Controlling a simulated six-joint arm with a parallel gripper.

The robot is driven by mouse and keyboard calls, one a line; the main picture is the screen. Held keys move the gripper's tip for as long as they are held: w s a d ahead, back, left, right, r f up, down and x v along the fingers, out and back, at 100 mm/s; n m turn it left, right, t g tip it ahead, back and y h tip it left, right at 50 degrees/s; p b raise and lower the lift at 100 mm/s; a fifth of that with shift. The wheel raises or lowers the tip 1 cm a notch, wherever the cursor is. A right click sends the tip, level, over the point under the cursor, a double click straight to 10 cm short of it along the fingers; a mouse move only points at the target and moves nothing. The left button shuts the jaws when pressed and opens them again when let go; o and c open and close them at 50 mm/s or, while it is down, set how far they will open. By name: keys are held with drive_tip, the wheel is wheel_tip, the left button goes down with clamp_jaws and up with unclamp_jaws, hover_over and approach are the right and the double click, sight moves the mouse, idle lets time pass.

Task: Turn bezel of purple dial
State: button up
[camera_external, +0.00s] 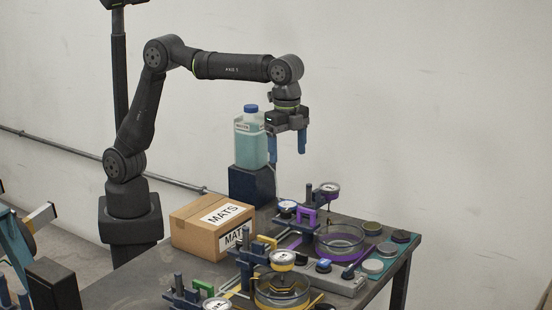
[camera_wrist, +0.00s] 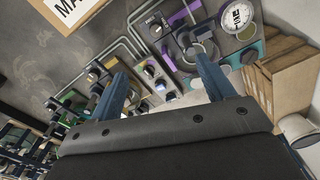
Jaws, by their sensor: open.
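A white-faced round dial (camera_external: 330,187) with purple around its mount stands at the back right of the dark bench, above a clear round vessel with a purple ring. A large white-faced dial (camera_wrist: 238,17) shows at the top right of the wrist view; I cannot tell for sure that it is the same one. A purple bracket (camera_external: 309,218) stands left of the vessel. My gripper (camera_external: 287,148) hangs above and left of the purple station, fingers pointing down, open and empty, touching nothing. Its two blue fingers (camera_wrist: 160,65) show spread apart in the wrist view.
A yellow station with its own dial (camera_external: 282,258) stands nearer the front. A cardboard box (camera_external: 210,225) and a jug of teal liquid (camera_external: 251,140) are to the left. A grey panel with knobs (camera_external: 325,275) lies between the stations. Round lids (camera_external: 373,266) lie at the right edge.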

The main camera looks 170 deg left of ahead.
drive_tip(key=shift+w+d+r+n, duration=0.15)
drive_tip(key=shift+d+r+n, duration=0.05)
drive_tip(key=shift+r+n, duration=0.5)
drive_tip(key=shift+c, duration=0.6)
drive_tip(key=shift+s+a, duration=0.25)
drive_tip(key=shift+c, duration=0.8)
drive_tip(key=t+y, duration=0.2)
drive_tip(key=t, duration=0.2)
approach(329, 186)
drive_tip(key=shift+m, duration=0.3)
drive_tip(key=x, duration=0.7)
drive_tip(key=shift+w+f, duration=0.25)
drive_tip(key=shift+f, duration=0.05)
drive_tip(key=c, duration=0.7)
